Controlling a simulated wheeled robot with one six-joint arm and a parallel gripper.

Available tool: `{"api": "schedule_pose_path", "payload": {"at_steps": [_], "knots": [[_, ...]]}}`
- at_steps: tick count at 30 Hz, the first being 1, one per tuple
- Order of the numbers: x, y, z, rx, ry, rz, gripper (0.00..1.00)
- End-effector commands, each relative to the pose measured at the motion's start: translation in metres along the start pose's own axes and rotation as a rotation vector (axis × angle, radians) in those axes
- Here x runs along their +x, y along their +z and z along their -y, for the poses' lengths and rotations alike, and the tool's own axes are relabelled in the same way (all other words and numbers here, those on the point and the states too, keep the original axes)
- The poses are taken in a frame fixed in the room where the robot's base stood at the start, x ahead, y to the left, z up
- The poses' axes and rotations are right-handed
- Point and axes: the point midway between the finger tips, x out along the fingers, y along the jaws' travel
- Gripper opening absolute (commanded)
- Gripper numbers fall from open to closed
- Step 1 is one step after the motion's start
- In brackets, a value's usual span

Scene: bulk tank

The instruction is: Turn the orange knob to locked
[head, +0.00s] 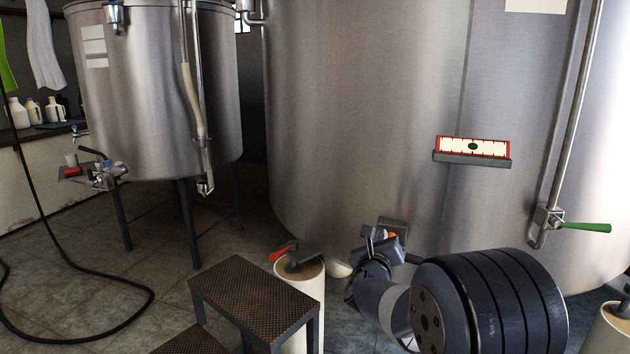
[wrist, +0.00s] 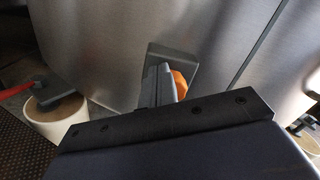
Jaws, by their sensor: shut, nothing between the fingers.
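The orange knob (wrist: 180,84) sits on a grey square plate (wrist: 187,60) fixed low on the large steel tank. Only part of the knob shows in the wrist view, to the right of my fingers. In the head view a sliver of the orange knob (head: 392,234) shows beside my gripper (head: 374,231), with the grey plate (head: 400,224) behind. My gripper (wrist: 158,72) is shut, with nothing held between its fingers. The fingers are at or very near the knob's left side; I cannot tell if they touch it. Any lock marking is hidden or too small to read.
A white cylinder with a red handle (head: 281,252) stands left of my gripper, behind a brown perforated step (head: 250,290). A pipe with a green lever (head: 585,227) runs down the tank at right. A black hose (head: 85,335) lies on the left floor.

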Motion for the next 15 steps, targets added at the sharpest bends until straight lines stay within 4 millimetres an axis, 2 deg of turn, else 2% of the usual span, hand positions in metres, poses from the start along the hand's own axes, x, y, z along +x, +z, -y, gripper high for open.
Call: {"api": "schedule_pose_path", "payload": {"at_steps": [15], "knots": [[-0.0001,-0.0066,0.0002,0.0,0.001,-0.007,0.0]]}}
